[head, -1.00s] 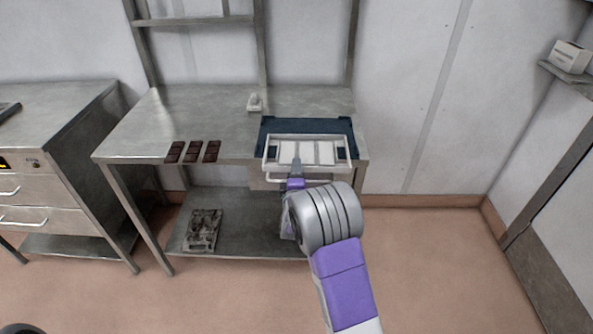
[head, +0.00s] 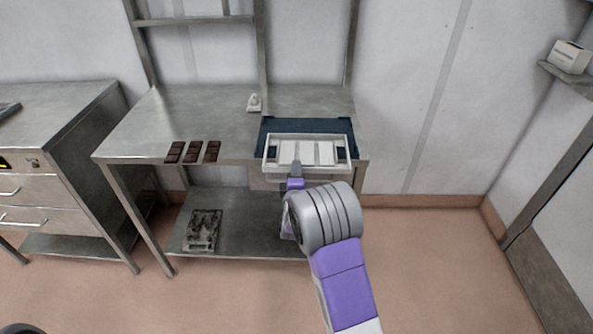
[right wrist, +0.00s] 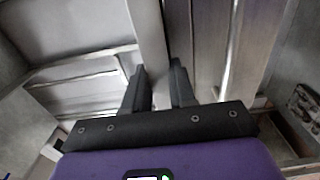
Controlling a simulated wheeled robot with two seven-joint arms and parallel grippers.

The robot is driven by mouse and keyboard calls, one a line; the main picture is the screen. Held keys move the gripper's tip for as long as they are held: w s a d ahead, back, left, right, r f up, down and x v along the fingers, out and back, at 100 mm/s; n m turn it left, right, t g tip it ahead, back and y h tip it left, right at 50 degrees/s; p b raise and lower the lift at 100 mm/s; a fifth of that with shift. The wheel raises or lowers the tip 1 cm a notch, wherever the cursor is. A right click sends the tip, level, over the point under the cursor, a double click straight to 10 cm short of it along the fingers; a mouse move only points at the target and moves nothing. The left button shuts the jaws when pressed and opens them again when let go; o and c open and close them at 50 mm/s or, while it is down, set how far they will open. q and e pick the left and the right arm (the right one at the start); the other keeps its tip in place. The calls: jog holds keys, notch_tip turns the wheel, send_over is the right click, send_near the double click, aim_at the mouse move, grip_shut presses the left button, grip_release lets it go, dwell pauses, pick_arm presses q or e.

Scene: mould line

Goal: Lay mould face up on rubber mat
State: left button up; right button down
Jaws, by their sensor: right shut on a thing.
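The mould (head: 305,138) is a white rectangular frame with three white panels side by side, facing up toward the head camera. It lies on or just above the dark blue rubber mat (head: 330,125) at the right end of the steel table. The mat's back part shows behind it; I cannot tell whether the mould touches it. My right gripper (head: 296,172) is shut on the mould's near edge. In the right wrist view, the gripper (right wrist: 160,75) has a pale strip (right wrist: 148,35) between its fingers. My left gripper is not in view.
The steel table (head: 205,115) is mostly clear left of the mat. Several dark brown bars (head: 192,152) lie at its front edge. A small white object (head: 253,103) stands behind. A dark stained mould-like plate (head: 203,230) lies on the lower shelf (head: 250,225). A drawer cabinet (head: 55,175) stands left.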

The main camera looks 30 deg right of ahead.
jog(key=shift+r+p, duration=0.9)
jog(key=shift+r, duration=0.15)
jog(key=shift+r, duration=0.1)
